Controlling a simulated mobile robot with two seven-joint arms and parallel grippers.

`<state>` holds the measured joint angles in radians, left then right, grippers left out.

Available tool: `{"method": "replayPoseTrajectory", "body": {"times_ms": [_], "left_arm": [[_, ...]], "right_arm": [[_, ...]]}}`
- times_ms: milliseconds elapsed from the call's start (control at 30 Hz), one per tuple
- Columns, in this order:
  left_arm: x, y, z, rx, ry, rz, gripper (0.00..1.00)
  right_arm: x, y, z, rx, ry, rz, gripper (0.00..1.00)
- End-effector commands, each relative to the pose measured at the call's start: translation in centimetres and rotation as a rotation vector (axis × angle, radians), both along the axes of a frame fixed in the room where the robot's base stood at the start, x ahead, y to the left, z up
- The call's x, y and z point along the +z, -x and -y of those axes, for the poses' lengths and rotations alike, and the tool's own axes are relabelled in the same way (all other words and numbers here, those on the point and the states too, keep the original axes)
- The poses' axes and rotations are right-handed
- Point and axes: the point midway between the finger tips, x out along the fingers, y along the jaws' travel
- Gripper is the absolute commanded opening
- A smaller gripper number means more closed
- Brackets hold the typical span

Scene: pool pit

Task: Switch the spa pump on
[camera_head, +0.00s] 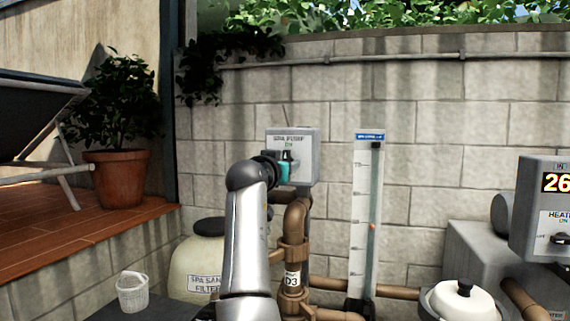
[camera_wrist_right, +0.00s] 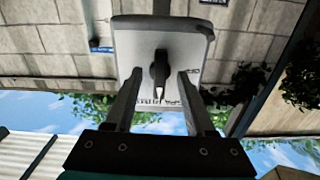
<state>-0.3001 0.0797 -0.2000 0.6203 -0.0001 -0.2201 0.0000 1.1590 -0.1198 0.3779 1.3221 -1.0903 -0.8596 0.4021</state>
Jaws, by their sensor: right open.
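The spa pump switch box (camera_head: 306,143), a grey box on the block wall, reads "SPA PUMP ON" in the head view. My right gripper (camera_head: 290,157) is in front of its face and covers the knob there. In the right wrist view the box (camera_wrist_right: 195,45) appears upside down, with a dark knob (camera_wrist_right: 160,68) at its middle. The knob's white tip points toward the lettering. My right gripper (camera_wrist_right: 160,75) is open, one finger on each side of the knob, with gaps visible. Whether the fingertips touch the box face is unclear. My left gripper is not in view.
Brown pipes (camera_head: 295,222) run below the box, and a clear flow gauge (camera_head: 361,220) stands right of it. A cream filter tank (camera_head: 195,262) is at lower left. A heater box (camera_head: 545,205) is at far right. A potted plant (camera_head: 117,175) stands on the deck.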

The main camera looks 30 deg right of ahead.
Motion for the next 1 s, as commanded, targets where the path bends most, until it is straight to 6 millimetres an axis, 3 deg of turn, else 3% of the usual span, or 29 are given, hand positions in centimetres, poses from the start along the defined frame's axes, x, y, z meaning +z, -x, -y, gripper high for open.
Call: {"method": "replayPoseTrajectory", "body": {"times_ms": [167,600,1000], "left_arm": [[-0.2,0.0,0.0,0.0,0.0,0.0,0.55],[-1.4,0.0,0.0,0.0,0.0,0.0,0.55],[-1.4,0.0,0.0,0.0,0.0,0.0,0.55]], "right_arm": [[-0.1,0.4,-0.5,0.0,0.002,0.001,0.55],[-0.2,4.1,-4.9,0.001,-0.001,0.0,0.55],[-0.2,4.5,-5.4,0.002,0.003,-0.004,0.55]]}}
